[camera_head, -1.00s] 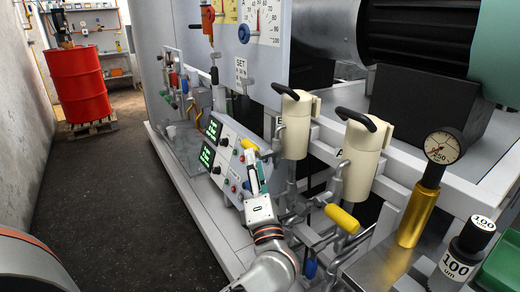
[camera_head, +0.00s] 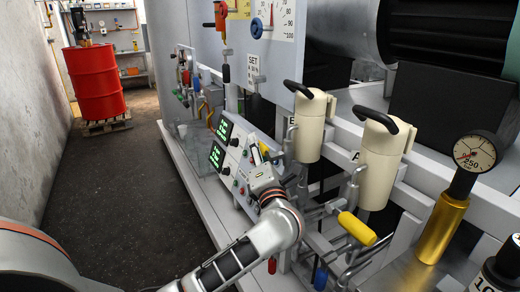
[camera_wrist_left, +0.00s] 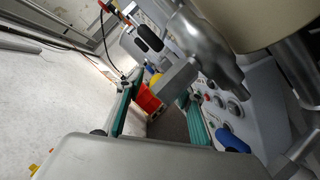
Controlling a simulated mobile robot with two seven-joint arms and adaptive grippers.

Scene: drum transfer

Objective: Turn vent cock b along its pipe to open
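Canister B (camera_head: 310,125) is cream with a black top handle, and its letter label is partly hidden. My left gripper (camera_head: 263,158) is just left of it, above the sloped panel. In the left wrist view my left gripper (camera_wrist_left: 160,112) has its two teal-padded fingers apart. A grey metal block (camera_wrist_left: 172,84) and a small yellow piece (camera_wrist_left: 154,78) show beyond or between them; I cannot tell whether either touches a finger. A small yellow tip (camera_head: 264,148) shows by the gripper in the head view. I cannot tell for sure which part is vent cock b. My right gripper is out of view.
Canister A (camera_head: 379,165) stands to the right, with a yellow-handled lever (camera_head: 357,228) below it. A gauge on a brass post (camera_head: 442,228) is further right. The sloped panel (camera_head: 232,160) has green displays and buttons. A red drum (camera_head: 95,82) stands far left; the floor between is clear.

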